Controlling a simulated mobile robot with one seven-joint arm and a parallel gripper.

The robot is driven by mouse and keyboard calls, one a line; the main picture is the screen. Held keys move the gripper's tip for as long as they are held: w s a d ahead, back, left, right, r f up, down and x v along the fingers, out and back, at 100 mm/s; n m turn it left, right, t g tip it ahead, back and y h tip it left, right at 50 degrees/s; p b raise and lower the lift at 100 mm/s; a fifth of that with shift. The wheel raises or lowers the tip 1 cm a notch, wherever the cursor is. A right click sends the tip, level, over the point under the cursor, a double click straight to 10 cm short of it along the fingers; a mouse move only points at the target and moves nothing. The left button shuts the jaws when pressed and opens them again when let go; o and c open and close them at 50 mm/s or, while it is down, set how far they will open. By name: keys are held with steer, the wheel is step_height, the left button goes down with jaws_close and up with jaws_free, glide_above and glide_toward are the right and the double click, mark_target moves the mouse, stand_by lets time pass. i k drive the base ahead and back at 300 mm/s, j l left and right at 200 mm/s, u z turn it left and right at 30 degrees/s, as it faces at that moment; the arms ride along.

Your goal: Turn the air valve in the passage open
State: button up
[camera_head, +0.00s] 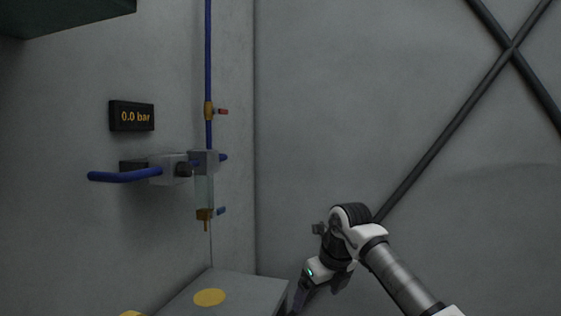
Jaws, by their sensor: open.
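A brass valve (208,111) sits on the vertical blue pipe (208,60) near the wall corner. Its short red lever (222,112) points right, across the pipe. A second brass fitting (204,214) with a blue lever (221,211) sits under a clear bowl (204,190) lower down. The frame does not label which is the air valve. A black display (131,116) on the left wall reads 0.0 bar. My gripper (299,298) is at the bottom centre, pointing down, below and right of both valves and touching neither. Its fingers are dark and partly cut off; it appears empty.
A blue hose (125,176) and a grey filter block (168,168) stick out from the left wall. A grey box top (235,290) with a yellow disc (209,297) lies below. Dark crossed bars (440,125) run along the right wall. A dark overhang (65,15) is upper left.

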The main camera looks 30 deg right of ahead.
mark_target(215, 110)
steer(key=z, duration=0.65)
